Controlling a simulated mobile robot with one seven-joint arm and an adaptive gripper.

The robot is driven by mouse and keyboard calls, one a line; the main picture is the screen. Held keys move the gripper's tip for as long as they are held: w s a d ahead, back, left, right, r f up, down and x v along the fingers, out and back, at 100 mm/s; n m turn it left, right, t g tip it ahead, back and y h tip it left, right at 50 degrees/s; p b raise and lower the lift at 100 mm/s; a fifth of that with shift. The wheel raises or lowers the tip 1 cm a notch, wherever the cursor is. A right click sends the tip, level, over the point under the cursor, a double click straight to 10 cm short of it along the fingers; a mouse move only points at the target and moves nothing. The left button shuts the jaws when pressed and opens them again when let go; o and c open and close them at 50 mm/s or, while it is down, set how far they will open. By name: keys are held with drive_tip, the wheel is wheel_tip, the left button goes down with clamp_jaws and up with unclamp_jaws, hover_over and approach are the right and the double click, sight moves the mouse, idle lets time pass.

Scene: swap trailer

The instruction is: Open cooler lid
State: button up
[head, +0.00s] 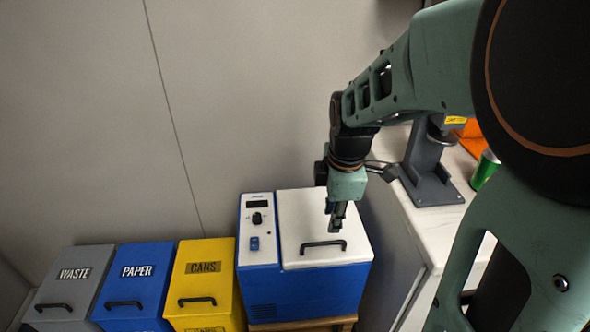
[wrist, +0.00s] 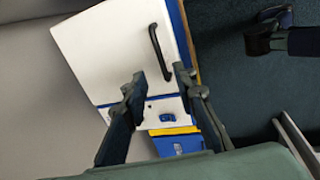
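The cooler (head: 305,290) is a blue box with a white lid (head: 308,213), which lies shut. A black bar handle (head: 322,244) is fixed near the lid's front edge. My gripper (head: 337,226) is above the lid, pointing down, close to the handle's right end. In the wrist view, my gripper (wrist: 161,76) is open, with the white lid (wrist: 100,45) visible between its fingers. The handle (wrist: 156,48) lies ahead of the fingertips, its near end close to the right finger. The fingers hold nothing; whether one touches the handle cannot be told.
Grey waste (head: 68,283), blue paper (head: 137,283) and yellow cans (head: 203,280) bins stand left of the cooler. A white counter (head: 425,225) stands close on its right, holding a grey stand (head: 428,165) and a green can (head: 484,170). A wall (head: 230,90) rises behind.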

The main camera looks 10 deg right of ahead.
sight(325, 244)
drive_tip(key=f, duration=0.3)
drive_tip(key=w+f+b, duration=0.1)
drive_tip(key=f, duration=0.3)
drive_tip(key=w+f+b, duration=0.1)
drive_tip(key=f, duration=0.3)
drive_tip(key=shift+w+a, duration=0.2)
drive_tip(key=shift+a, duration=0.05)
drive_tip(key=shift+r, duration=0.1)
clamp_jaws()
